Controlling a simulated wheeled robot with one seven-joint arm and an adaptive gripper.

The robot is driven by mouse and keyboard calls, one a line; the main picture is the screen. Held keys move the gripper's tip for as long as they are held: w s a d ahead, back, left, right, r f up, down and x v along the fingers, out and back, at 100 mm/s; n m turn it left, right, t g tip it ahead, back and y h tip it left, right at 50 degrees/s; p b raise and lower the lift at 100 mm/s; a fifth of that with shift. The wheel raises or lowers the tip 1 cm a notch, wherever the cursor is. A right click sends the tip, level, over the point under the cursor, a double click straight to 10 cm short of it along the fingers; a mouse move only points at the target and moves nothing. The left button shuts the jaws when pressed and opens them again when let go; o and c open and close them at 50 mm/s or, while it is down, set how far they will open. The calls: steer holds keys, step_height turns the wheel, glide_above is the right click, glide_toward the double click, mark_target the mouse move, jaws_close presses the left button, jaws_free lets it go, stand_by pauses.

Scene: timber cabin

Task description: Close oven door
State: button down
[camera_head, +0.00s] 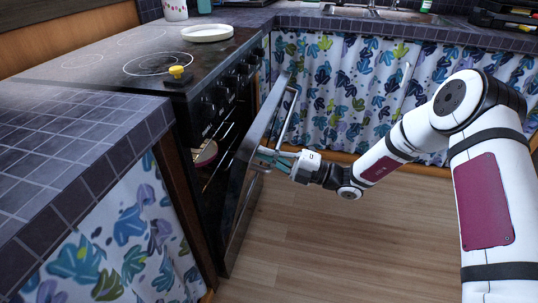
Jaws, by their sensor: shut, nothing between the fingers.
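The oven (205,125) is black and stands under a cooktop on the left of the view. Its door (240,191) stands partly open, swung out toward the right, with a silver frame and a long bar handle (290,112). The dark oven inside shows through the gap, with racks and a round reddish item (205,154) on one. My gripper (262,157) is shut and empty at the outer side of the door, just below the handle. Its fingertips appear to be at the door's edge; I cannot tell whether they touch.
The cooktop (135,62) holds a white plate (207,33) and a yellow-knobbed item (177,74). A tiled counter (60,135) stands at the near left. Patterned curtains (340,70) hang under the back counter. The wooden floor (330,245) right of the door is clear.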

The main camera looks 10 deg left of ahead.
steer(key=p+x, duration=0.1)
steer(key=x, duration=0.6)
